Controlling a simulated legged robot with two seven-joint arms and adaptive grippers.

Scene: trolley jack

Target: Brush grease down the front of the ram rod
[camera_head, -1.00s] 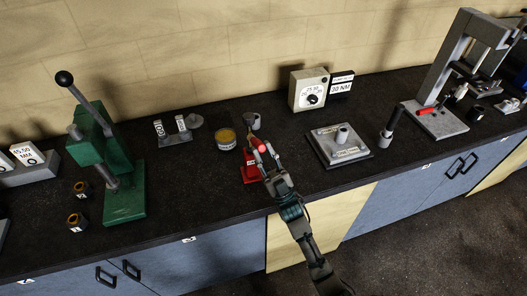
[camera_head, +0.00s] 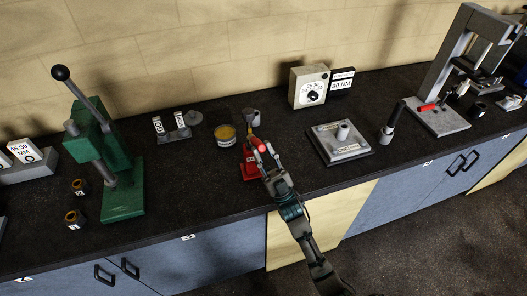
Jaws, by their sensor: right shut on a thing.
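My right gripper (camera_head: 266,158) reaches over the bench from the front. It is shut on a red-handled tool (camera_head: 255,142), seemingly the brush. A small yellowish patch just beyond the handle may be its bristles, close to a grey upright piece (camera_head: 249,116); I cannot tell if they touch. A red stand or jack body (camera_head: 250,170) is below and left of the gripper, partly hidden by it. An open tin with a yellow top, likely grease (camera_head: 225,135), stands just left. I cannot clearly make out the ram rod. My left gripper is not in view.
A green lever press (camera_head: 122,200) stands at left, with two small dark pots beside it. A grey plate with a post (camera_head: 341,142) lies to the right, before a dial box (camera_head: 309,88). A grey press frame (camera_head: 445,118) stands far right.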

